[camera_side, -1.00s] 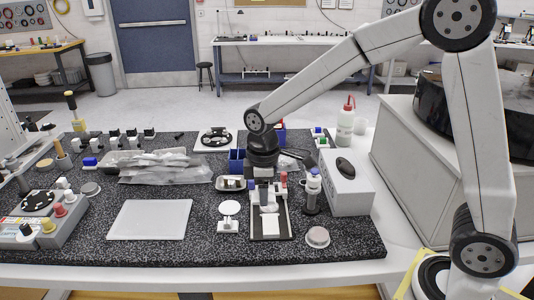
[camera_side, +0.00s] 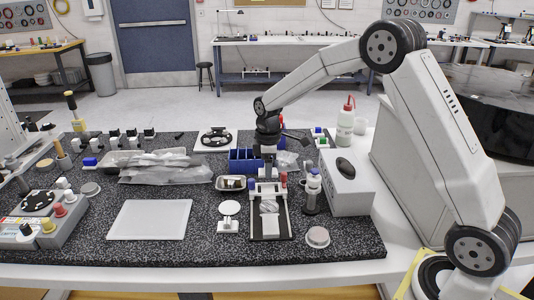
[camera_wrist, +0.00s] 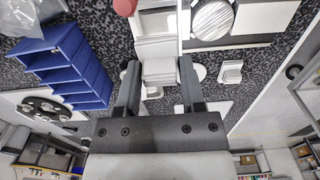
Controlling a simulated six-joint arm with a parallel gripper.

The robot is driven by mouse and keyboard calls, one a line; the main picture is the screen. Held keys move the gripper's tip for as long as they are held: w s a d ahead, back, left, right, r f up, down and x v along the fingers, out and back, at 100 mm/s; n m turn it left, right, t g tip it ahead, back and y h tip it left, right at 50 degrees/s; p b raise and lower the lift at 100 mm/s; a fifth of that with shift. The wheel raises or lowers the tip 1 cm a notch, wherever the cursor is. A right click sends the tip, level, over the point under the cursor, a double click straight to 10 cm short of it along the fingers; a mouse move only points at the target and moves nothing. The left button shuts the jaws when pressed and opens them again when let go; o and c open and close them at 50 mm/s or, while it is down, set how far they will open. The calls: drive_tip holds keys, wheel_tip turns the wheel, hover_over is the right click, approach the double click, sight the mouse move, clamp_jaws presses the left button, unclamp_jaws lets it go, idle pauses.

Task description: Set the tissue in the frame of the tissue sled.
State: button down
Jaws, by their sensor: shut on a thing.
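My gripper (camera_wrist: 158,68) points down over the back of the tissue sled (camera_side: 288,228), which has a dark base and pale rails. In the wrist view its two fingers close from both sides on a white, layered, folded piece that looks like the tissue (camera_wrist: 157,50). In the side view the gripper (camera_side: 268,178) stands behind the sled's frame, and the tissue is hard to make out there. A white plate lies at the sled's front, with a grey striped patch behind it. I cannot tell whether the tissue touches the sled.
A round disc on a white stand (camera_side: 228,209) is left of the sled. A bottle (camera_side: 312,190) and a white box (camera_side: 346,190) stand to the right. Blue bins (camera_side: 243,160) and a small metal tray (camera_side: 230,183) are behind left. A white flat board (camera_side: 150,220) lies farther left.

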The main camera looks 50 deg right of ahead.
sight(268, 191)
drive_tip(key=shift+f, duration=0.1)
drive_tip(key=shift+f, duration=1.75)
drive_tip(key=shift+f, duration=0.75)
idle(1.3)
unclamp_jaws()
drive_tip(key=shift+r, duration=0.15)
drive_tip(key=shift+r, duration=3.35)
drive_tip(key=shift+s+a, duration=0.1)
drive_tip(key=shift+s, duration=0.05)
